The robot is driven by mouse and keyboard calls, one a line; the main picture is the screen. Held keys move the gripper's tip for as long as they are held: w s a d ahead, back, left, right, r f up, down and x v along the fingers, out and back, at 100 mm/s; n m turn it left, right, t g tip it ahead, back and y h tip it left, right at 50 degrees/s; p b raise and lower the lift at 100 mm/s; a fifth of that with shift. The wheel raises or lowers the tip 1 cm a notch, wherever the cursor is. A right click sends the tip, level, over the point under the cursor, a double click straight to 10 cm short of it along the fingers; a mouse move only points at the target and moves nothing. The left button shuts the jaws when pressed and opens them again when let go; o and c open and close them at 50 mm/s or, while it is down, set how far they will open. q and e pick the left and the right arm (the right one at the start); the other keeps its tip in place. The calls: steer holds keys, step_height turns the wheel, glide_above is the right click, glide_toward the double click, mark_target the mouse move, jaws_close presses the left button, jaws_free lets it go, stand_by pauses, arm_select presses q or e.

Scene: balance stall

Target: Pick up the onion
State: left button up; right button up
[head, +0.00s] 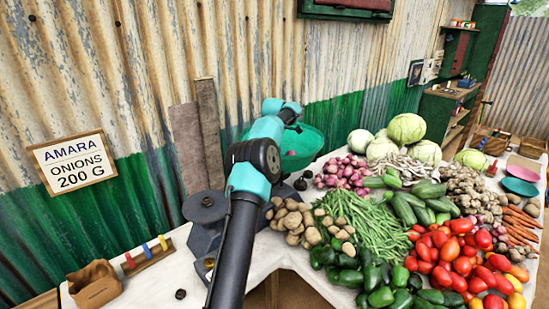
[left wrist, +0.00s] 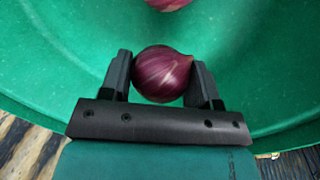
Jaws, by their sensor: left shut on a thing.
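In the left wrist view my left gripper (left wrist: 161,74) is shut on a purple-red onion (left wrist: 163,75), with one dark finger on each side of it. The held onion is over the inside of a green bowl (left wrist: 60,50). Part of another onion (left wrist: 167,3) shows at the top edge. In the head view my left arm reaches to the green bowl (head: 310,142) by the wall, and its gripper is mostly hidden behind the arm. A pinkish patch, probably onion, shows in the bowl. My right gripper is not in view.
Several red onions (head: 343,174) lie heaped right of the bowl, beside potatoes (head: 292,222), green beans (head: 358,226) and tomatoes (head: 462,254). A dark scale base (head: 205,207) stands left of my arm.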

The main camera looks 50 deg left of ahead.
arm_select(q)
steer(key=shift+r, duration=2.4)
